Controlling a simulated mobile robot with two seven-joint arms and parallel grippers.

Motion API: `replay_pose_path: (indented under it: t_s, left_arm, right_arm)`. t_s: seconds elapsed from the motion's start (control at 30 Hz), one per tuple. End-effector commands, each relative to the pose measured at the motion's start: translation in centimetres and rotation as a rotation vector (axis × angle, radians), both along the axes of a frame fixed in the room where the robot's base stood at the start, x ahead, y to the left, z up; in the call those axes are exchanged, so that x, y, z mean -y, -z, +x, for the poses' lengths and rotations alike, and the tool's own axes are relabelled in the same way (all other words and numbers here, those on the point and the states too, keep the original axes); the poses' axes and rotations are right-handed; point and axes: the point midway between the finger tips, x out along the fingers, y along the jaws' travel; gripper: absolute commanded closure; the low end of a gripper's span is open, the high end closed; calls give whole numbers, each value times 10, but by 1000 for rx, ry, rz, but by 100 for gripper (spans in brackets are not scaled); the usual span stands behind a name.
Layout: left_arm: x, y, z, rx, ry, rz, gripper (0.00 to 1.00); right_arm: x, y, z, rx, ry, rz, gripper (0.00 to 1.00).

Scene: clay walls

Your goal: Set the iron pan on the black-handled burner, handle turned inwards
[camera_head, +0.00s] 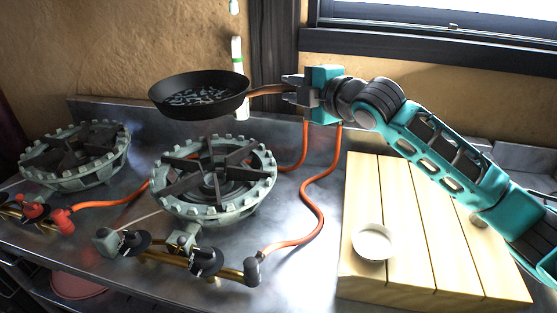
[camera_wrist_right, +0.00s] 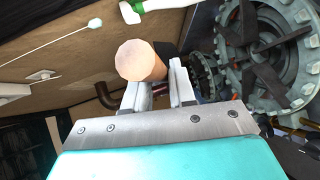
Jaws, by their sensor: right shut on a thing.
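The black iron pan (camera_head: 200,97) hangs level in the air above and slightly behind the black-handled burner (camera_head: 262,187), clear of its grate. Its wooden handle (camera_head: 266,90) points right, towards my right gripper. My right gripper (camera_head: 291,91) is shut on that handle. In the right wrist view, the round handle end (camera_wrist_right: 138,62) shows between the fingers of the gripper (camera_wrist_right: 158,92). That burner has black knobs (camera_head: 206,261) at its front. The red-handled burner (camera_head: 76,158) stands empty at the left, with red knobs (camera_head: 62,223). My left gripper is out of view.
A wooden slatted board (camera_head: 440,230) at the right carries a small white dish (camera_head: 373,242). Orange hoses (camera_head: 317,195) run across the metal counter (camera_head: 305,285) between burner and board.

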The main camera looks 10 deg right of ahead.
Motion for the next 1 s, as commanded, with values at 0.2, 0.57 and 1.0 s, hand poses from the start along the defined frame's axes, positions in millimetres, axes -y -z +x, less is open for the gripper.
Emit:
replay_pose_path:
  t_s: [0.2,0.57,1.0]
  left_arm:
    - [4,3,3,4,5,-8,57]
    - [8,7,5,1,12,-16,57]
    - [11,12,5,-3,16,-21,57]
  right_arm:
    - [-1,53,0,4,-2,10,100]
    - [-1,115,0,9,-2,11,100]
    - [-1,159,0,8,-2,11,100]
